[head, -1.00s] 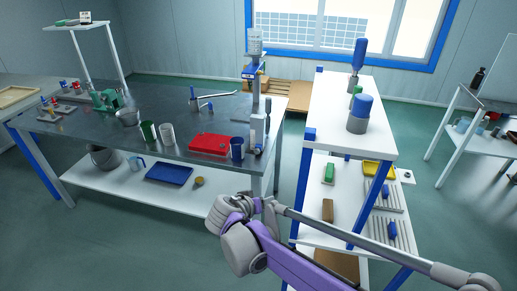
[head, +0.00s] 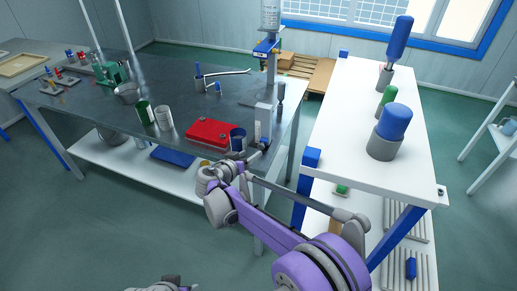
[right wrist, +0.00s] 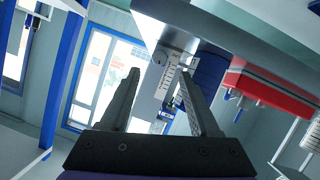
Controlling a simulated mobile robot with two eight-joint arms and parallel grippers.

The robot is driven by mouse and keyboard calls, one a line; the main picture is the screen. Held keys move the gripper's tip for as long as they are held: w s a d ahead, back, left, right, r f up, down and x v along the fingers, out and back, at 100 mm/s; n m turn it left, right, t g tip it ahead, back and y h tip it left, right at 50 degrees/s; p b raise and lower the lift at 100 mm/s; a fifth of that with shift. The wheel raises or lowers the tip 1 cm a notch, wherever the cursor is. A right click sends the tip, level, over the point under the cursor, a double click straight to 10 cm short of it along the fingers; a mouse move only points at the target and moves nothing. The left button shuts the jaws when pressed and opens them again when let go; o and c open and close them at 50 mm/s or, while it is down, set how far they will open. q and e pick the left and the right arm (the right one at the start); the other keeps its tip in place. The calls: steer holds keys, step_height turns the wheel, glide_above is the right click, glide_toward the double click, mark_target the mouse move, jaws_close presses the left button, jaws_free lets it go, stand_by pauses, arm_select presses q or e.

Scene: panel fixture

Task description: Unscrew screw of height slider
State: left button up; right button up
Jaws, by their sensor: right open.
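In the right wrist view a grey part with a marked scale (right wrist: 171,82) shows behind and between my fingers. A small round knob-like detail (right wrist: 160,57) is near it; I cannot tell if it is the screw. My right gripper (right wrist: 159,75) is open and empty, its fingers apart. In the head view my right gripper (head: 262,152) is close to the block, contact unclear. A grey part of mine shows at the bottom edge.
The white shelf (head: 340,150) with blue-topped tools is close on the right. The floor in front is free.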

mark_target(260, 147)
steer(key=x, duration=0.7)
steer(key=shift+s, duration=0.1)
jaws_close()
